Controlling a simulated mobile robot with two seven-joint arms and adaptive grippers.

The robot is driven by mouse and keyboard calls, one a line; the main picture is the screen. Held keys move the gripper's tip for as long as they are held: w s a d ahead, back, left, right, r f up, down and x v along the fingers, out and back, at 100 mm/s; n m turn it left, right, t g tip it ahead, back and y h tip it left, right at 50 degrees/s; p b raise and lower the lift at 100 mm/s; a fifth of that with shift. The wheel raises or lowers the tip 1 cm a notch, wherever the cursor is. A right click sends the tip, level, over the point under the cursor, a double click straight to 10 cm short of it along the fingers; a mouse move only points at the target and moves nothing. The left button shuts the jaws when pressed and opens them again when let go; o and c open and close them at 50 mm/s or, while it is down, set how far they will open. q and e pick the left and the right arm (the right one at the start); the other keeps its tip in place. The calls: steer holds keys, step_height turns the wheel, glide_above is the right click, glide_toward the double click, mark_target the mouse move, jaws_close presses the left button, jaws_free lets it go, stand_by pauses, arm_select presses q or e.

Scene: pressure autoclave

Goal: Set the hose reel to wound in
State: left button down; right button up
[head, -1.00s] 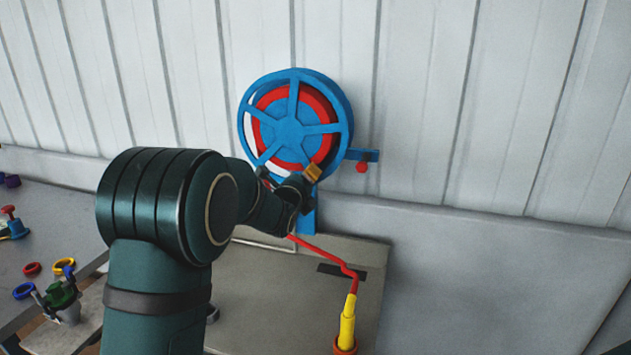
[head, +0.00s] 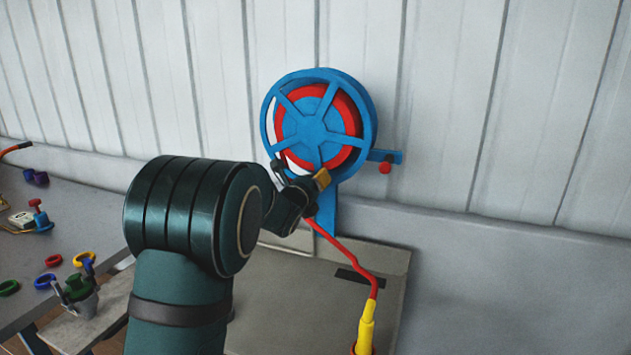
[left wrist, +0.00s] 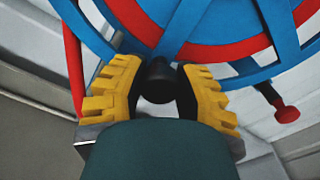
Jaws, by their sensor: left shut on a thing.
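The hose reel (head: 310,128) is a blue spoked wheel with red hose wound inside, on a blue post by the wall. My left gripper (head: 300,174) is at the wheel's lower rim. In the left wrist view its yellow-padded fingers (left wrist: 158,80) are shut on a black round knob (left wrist: 158,84) at the rim. A length of red hose (head: 345,253) runs from the reel down to a yellow nozzle (head: 366,327). My right gripper is not in view.
A red knob (head: 385,168) sits on a blue bracket right of the reel. A grey table (head: 75,225) at left holds several coloured rings and small parts. The wall right of the reel is bare.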

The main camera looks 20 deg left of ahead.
arm_select(q)
steer(key=shift+a+r, duration=0.25)
steer(key=c, duration=0.6)
jaws_free()
steer(key=shift+a, duration=0.1)
steer(key=shift+f, duration=0.15)
steer(key=shift+s+d, duration=0.15)
steer(key=shift+d, duration=0.05)
steer(key=s, duration=1.1)
steer(key=shift+s+d, duration=0.25)
steer(key=shift+s, duration=0.15)
